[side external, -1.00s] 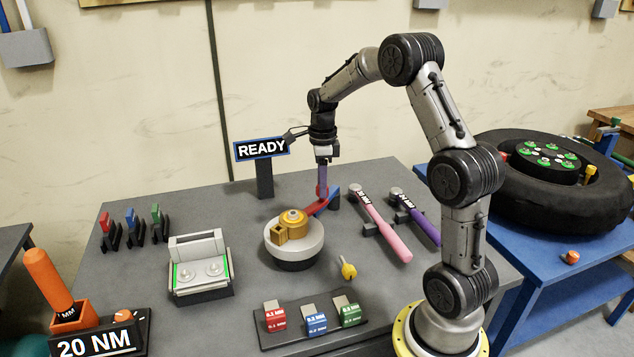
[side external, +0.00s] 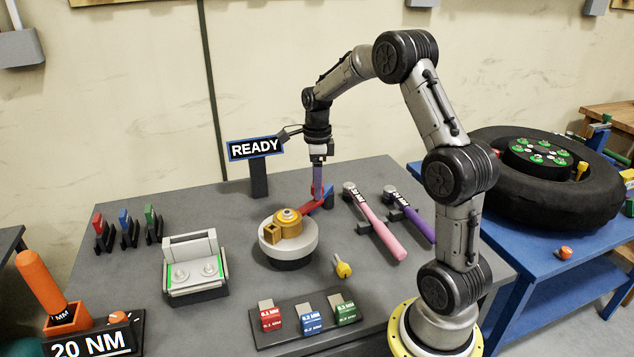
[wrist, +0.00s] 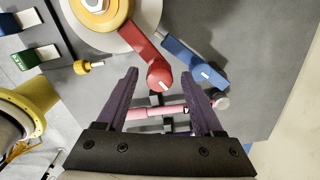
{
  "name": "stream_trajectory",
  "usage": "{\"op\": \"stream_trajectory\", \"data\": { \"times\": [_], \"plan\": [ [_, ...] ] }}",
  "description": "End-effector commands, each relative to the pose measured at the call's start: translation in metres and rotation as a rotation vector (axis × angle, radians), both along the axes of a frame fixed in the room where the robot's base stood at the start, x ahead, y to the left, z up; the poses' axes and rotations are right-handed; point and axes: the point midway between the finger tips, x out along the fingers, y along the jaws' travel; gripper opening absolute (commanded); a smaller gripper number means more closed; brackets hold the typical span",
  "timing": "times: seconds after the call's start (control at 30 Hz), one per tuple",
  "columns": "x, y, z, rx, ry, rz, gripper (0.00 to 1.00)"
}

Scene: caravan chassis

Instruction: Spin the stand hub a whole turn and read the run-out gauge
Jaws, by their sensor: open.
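The stand hub (side external: 288,219) is gold and sits on a round white stand (side external: 300,241) with a dark base. Its red crank arm (side external: 309,208) reaches out toward the back right; in the wrist view the red arm (wrist: 142,45) ends in a rounded knob (wrist: 159,76). My gripper (side external: 317,192) points down over that end. In the wrist view its purple fingers (wrist: 159,72) are apart, one each side of the knob, with gaps visible. A blue arm (wrist: 190,58) lies just beside the red one. The sign (side external: 255,149) reads READY. No run-out number is visible.
Pink (side external: 375,222) and purple (side external: 410,213) wrenches lie right of the hub. A yellow-handled tool (side external: 343,268) and a tray of red, blue and green gauge blocks (side external: 312,316) lie in front. A twin-pad fixture (side external: 194,266) stands left. A tyre (side external: 590,185) rests on the blue table.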

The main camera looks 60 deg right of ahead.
Motion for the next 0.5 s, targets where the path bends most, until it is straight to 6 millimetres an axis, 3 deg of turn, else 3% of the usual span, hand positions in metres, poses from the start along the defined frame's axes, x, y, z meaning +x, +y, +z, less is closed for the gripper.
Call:
{"op": "stream_trajectory", "data": {
  "times": [0.27,0.5],
  "plan": [
    [0.001,0.0,0.019,-0.001,-0.002,0.0,0.69],
    [0.001,-0.001,0.071,-0.003,-0.005,0.0,0.69]
  ]
}}
